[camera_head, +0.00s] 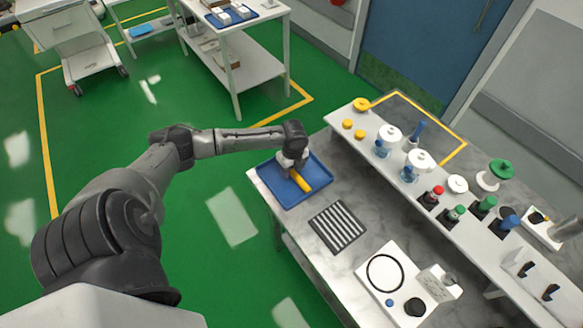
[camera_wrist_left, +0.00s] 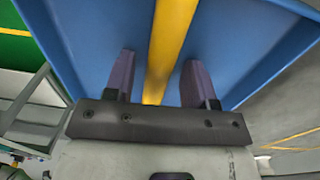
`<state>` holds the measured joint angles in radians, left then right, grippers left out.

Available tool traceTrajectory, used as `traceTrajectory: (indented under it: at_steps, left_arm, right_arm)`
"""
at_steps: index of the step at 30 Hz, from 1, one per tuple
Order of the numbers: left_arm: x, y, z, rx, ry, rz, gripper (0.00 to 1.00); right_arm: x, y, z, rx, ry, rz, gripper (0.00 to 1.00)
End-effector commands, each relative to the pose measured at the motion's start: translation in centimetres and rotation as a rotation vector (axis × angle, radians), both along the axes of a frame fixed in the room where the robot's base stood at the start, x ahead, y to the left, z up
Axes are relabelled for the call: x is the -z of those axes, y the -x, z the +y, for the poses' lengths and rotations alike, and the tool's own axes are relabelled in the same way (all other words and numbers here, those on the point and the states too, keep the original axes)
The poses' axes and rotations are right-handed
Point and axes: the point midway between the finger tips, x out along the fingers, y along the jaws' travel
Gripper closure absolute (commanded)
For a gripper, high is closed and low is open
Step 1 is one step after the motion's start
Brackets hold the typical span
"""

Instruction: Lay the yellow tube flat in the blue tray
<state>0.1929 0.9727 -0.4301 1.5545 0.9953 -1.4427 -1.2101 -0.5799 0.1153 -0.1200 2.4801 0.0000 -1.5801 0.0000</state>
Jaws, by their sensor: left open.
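The yellow tube (camera_head: 300,181) lies in the blue tray (camera_head: 272,185) on the bench in the head view. In the left wrist view the tube (camera_wrist_left: 171,45) runs lengthwise between my finger pads, over the floor of the tray (camera_wrist_left: 90,35). My left gripper (camera_head: 292,170) is over the tray, at the far end of the tube. In the left wrist view my left gripper (camera_wrist_left: 157,85) is open, with one finger on each side of the tube and gaps visible beside it. Part of the tube is hidden by the gripper. My right gripper is not in view.
A striped rack or mat (camera_head: 338,227) lies beside the tray on the grey bench (camera_head: 300,230). A white board with a black ring (camera_head: 385,272) is nearer the front right. A raised shelf (camera_head: 400,180) with several bottles and caps runs along the right.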

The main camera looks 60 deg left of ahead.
Motion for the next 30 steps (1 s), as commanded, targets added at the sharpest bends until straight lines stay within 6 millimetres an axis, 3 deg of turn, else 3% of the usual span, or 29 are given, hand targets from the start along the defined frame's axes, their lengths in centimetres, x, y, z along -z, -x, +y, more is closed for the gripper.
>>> traceTrajectory:
  at_steps: [8, 21, 30]
  left_arm:
    - [-0.9, -0.1, 0.0, 0.001, -0.001, -0.002, 0.49]
    - [-8.6, -0.5, 0.1, 0.001, -0.001, -0.003, 0.49]
    - [-11.8, -0.6, 0.0, -0.001, 0.001, -0.001, 0.49]
  right_arm:
    - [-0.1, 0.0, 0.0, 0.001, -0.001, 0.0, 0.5]
    - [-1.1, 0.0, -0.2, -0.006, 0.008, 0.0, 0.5]
    - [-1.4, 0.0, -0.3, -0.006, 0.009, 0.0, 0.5]
